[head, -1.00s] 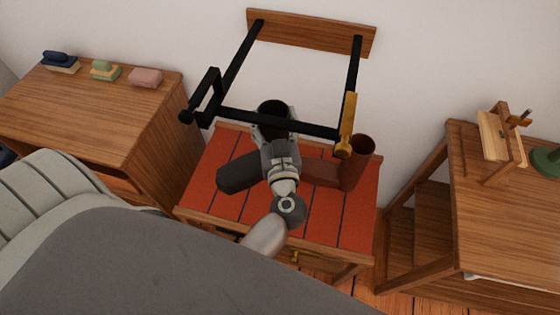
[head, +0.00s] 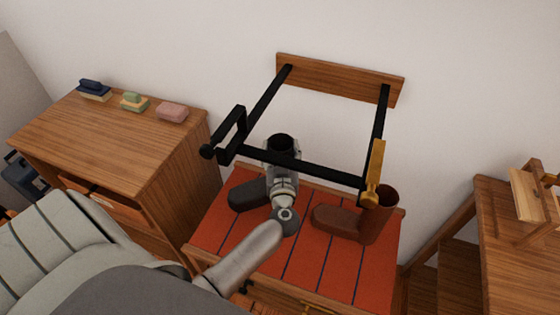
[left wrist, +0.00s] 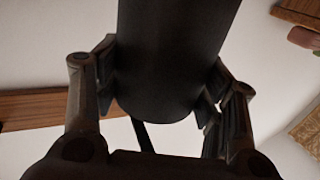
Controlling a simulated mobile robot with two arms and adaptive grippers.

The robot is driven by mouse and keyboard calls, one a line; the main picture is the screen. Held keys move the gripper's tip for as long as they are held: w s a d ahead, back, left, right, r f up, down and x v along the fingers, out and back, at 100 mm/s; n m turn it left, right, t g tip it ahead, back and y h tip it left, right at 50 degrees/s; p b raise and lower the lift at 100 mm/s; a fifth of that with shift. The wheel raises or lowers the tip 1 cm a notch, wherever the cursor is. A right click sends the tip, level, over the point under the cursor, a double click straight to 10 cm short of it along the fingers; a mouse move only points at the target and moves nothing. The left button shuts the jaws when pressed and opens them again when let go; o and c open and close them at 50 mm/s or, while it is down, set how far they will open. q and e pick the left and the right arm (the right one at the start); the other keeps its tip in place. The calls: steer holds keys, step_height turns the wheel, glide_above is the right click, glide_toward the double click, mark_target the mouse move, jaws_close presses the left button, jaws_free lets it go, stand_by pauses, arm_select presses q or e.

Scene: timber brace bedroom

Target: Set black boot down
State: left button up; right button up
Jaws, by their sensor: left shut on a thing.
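The black boot shows in the head view as a dark toe (head: 247,196) pointing left and a round shaft opening (head: 283,145). My left gripper (head: 283,160) is shut around its upright shaft. The left wrist view shows the black shaft (left wrist: 172,50) between the two fingers of the left gripper (left wrist: 165,75). The boot appears over the back left of a red, dark-striped bench top (head: 265,245); whether its sole touches is hidden. My right gripper is in neither view.
A brown boot (head: 340,219) stands on the red top at the right. A black rack frame (head: 300,162) with a wooden wall board (head: 340,80) juts out above. A wooden cabinet (head: 110,140) stands left, a wooden desk (head: 510,240) right. The front of the red top is clear.

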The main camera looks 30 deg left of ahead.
arm_select(q)
steer(key=f, duration=0.1)
steer(key=f+b, duration=0.1)
steer(key=f, duration=0.2)
steer(key=shift+w+a+b, duration=0.35)
steer(key=shift+b, duration=0.05)
steer(key=o, duration=1.7)
steer(key=shift+f, duration=0.15)
